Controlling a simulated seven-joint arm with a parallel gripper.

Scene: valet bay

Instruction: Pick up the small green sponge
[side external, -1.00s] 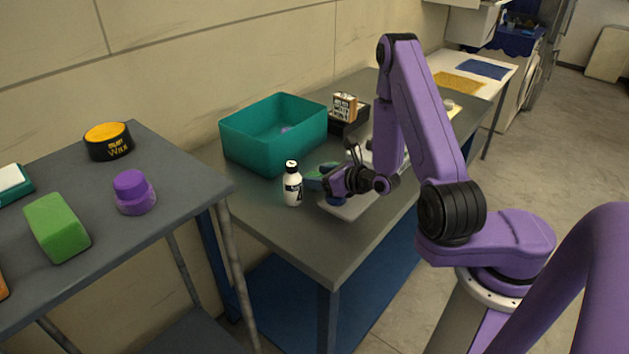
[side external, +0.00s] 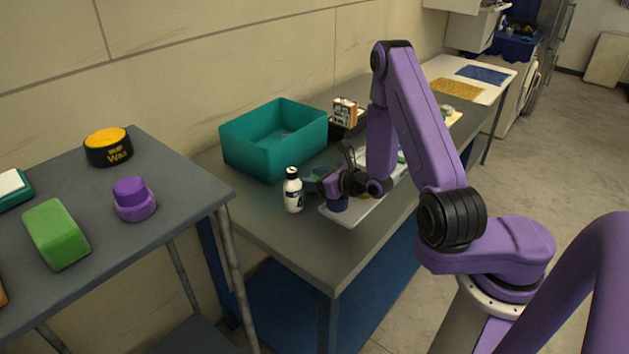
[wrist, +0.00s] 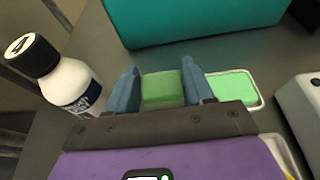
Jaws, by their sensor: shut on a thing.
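The small green sponge (wrist: 162,90) sits between the two blue fingers of my gripper (wrist: 163,85) in the wrist view. The fingers are shut on its two sides. In the side view my gripper (side external: 322,183) is low over the grey table, just right of the white bottle, and the sponge cannot be made out there. I cannot tell whether the sponge touches the table. A larger green block (side external: 56,234) lies on the left table, far from my gripper.
The white bottle (side external: 292,190) with a black cap stands close beside my gripper. A teal bin (side external: 260,150) is behind it. A pale green pad in a light-rimmed holder (wrist: 233,88) lies just right of the fingers. A purple-capped tub (side external: 134,200) and wax tin (side external: 108,147) stand on the left table.

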